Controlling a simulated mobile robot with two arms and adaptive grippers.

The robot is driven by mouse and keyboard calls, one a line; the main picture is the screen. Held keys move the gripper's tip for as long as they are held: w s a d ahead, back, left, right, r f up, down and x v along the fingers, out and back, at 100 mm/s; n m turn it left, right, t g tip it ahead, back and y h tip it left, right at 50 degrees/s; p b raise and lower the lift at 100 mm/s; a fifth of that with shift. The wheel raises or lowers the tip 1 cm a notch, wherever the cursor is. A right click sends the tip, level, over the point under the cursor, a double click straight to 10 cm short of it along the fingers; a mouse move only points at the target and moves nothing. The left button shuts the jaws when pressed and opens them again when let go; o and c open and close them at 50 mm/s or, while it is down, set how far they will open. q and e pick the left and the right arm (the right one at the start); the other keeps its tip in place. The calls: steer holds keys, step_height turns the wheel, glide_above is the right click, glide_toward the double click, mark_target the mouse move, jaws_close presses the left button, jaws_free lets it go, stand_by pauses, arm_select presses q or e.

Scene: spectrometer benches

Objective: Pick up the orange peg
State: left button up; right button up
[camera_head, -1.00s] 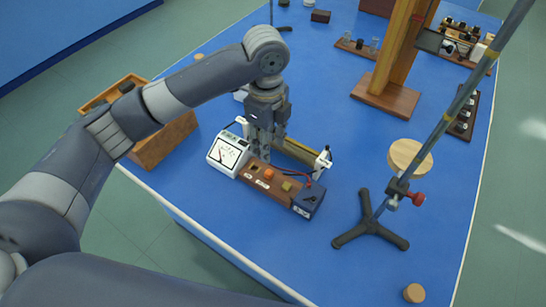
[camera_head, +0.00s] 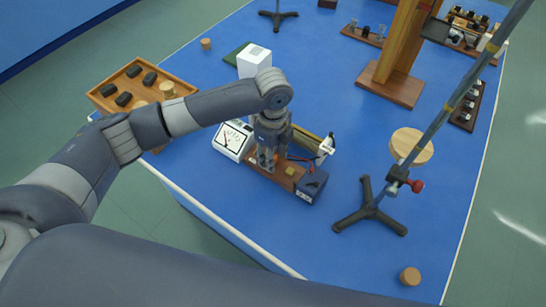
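My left gripper (camera_head: 265,165) points down over the wooden apparatus board (camera_head: 284,182), between the white meter (camera_head: 232,140) and the dark block (camera_head: 312,185) at the board's right end. The orange peg does not show; the gripper covers the part of the board where it stood. I cannot tell whether the fingers are around it, or whether they are open or shut. My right gripper is not in view.
A tripod stand (camera_head: 371,209) with a slanting rod and wooden disc (camera_head: 411,146) stands to the right. A wooden tray (camera_head: 110,80) with dark cylinders is at the left. A white cube (camera_head: 254,61) stands behind the arm.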

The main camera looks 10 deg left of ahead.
arm_select(q)
steer(key=shift+c, duration=0.8)
jaws_close()
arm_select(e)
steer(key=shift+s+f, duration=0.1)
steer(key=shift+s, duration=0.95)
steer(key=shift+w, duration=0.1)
